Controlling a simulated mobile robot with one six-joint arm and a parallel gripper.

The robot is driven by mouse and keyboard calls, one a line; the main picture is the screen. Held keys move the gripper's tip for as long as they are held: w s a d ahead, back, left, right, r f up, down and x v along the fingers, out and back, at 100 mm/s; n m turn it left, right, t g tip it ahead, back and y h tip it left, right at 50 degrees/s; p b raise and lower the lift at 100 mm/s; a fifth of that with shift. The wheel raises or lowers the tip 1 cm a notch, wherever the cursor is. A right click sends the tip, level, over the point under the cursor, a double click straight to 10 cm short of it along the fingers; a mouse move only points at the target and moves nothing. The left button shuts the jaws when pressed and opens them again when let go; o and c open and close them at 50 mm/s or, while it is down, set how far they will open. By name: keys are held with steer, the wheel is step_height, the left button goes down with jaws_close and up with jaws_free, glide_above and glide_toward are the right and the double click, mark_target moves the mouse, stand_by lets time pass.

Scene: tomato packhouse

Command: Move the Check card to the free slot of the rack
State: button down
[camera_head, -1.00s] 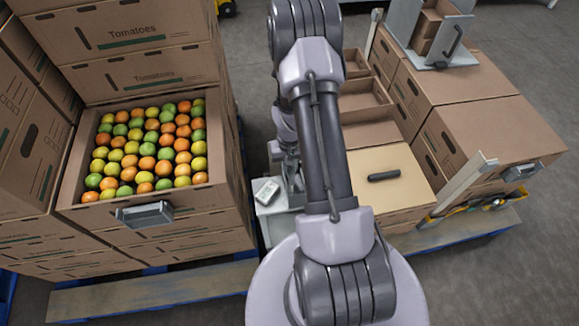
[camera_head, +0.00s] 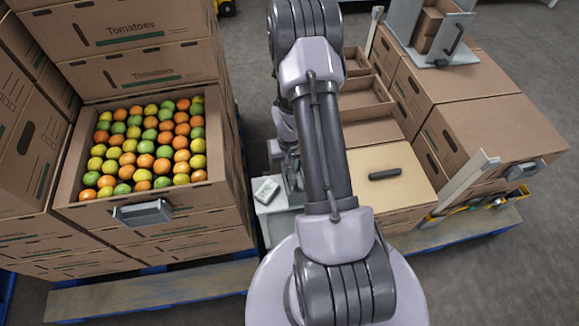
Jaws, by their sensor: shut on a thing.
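My gripper (camera_head: 292,180) is only partly in view, low behind my own arm at the centre. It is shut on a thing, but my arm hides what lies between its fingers. I cannot make out a Check card or its lettering. I also cannot make out a rack with slots for certain. A small pale device with a greenish face (camera_head: 267,189) lies on a white stand (camera_head: 272,222), just left of my gripper.
An open carton (camera_head: 73,178) of orange, green and yellow tomatoes stands at left, a grey bracket (camera_head: 142,213) on its front. A tan box with a dark handle (camera_head: 405,194) is right of my arm. Brown cartons (camera_head: 487,130) stand at right. Grey floor (camera_head: 480,275) is clear at lower right.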

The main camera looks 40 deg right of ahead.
steer(key=shift+f+b, duration=0.55)
steer(key=shift+f, duration=0.3)
steer(key=shift+f+b, duration=0.85)
steer(key=shift+f, duration=0.1)
steer(key=shift+f, duration=0.1)
steer(key=shift+f+b, duration=0.65)
steer(key=c, duration=1.3)
jaws_free()
